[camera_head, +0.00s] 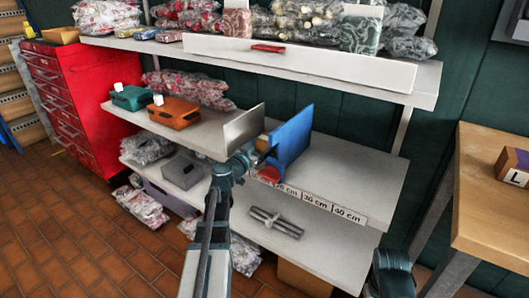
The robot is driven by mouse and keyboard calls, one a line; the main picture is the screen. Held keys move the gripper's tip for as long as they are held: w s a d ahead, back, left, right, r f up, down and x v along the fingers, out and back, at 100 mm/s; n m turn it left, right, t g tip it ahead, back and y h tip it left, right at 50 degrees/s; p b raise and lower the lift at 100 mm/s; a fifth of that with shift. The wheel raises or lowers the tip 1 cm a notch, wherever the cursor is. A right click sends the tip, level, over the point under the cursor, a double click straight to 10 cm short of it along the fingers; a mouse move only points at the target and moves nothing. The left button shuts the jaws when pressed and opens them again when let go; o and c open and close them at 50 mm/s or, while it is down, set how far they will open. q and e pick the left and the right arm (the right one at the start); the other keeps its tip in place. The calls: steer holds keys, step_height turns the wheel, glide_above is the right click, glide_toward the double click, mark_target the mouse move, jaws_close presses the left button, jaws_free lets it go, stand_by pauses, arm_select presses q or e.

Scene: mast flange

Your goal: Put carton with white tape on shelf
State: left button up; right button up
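A small brown carton (511,167) sits on the wooden table at the right, partly cut off by the picture edge. It bears a white label with an "L"; I cannot make out white tape on it. The white shelf unit has an upper board (425,88), a middle board (365,165) and a lower board (340,250).
A teal case (131,98) and an orange case (174,113) stand on the middle board's left. Bagged goods fill the top. Grey bars (276,222) lie on the lower board. A red drawer cabinet (85,90) stands left, the wooden table (490,215) right. The middle board's right is bare.

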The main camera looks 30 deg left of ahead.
arm_select(q)
steer(key=shift+f, duration=0.15)
arm_select(e)
steer(key=shift+f, duration=0.15)
arm_select(q)
steer(key=shift+f, duration=0.1)
steer(key=shift+f, duration=0.15)
steer(key=o, duration=1.5)
steer(key=shift+r, duration=0.2)
steer(key=s, duration=0.8)
steer(key=s+a, duration=0.1)
steer(key=s, duration=0.3)
